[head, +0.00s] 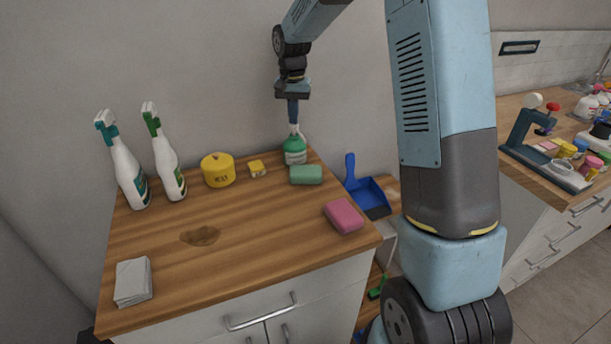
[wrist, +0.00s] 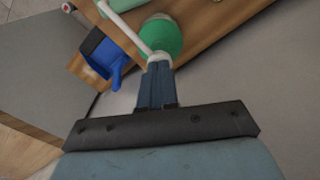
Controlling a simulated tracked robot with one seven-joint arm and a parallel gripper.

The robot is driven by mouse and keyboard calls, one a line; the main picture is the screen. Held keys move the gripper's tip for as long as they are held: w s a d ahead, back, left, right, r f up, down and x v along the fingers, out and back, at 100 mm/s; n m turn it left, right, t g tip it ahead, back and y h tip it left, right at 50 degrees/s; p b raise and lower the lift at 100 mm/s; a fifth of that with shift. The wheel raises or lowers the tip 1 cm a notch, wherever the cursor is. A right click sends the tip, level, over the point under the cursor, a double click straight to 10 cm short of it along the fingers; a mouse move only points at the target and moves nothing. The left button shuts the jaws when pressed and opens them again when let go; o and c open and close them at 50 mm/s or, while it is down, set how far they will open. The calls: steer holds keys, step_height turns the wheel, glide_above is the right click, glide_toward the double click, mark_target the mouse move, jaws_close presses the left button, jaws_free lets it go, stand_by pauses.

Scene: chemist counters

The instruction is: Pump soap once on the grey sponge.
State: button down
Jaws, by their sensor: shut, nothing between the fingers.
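The soap bottle (head: 295,152) is green with a white pump and stands at the counter's back right. My gripper (head: 293,121) is shut and empty, pointing down directly over the pump head. In the wrist view, the shut fingertips (wrist: 158,66) are at the white pump top, and the green bottle (wrist: 160,40) shows beyond them. I cannot tell whether they press on it. The white spout (wrist: 122,27) reaches toward the green sponge (head: 306,175) in front of the bottle. A pale grey block (head: 133,281), perhaps folded cloths or the grey sponge, lies at the front left.
A pink sponge (head: 344,216) lies at the counter's right edge. A brown stain (head: 200,236) marks the counter. A blue dustpan (head: 372,197) is beyond the right edge.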

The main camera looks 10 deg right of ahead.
steer(key=shift+f, duration=0.5)
steer(key=shift+r, duration=1.4)
steer(key=shift+r, duration=3)
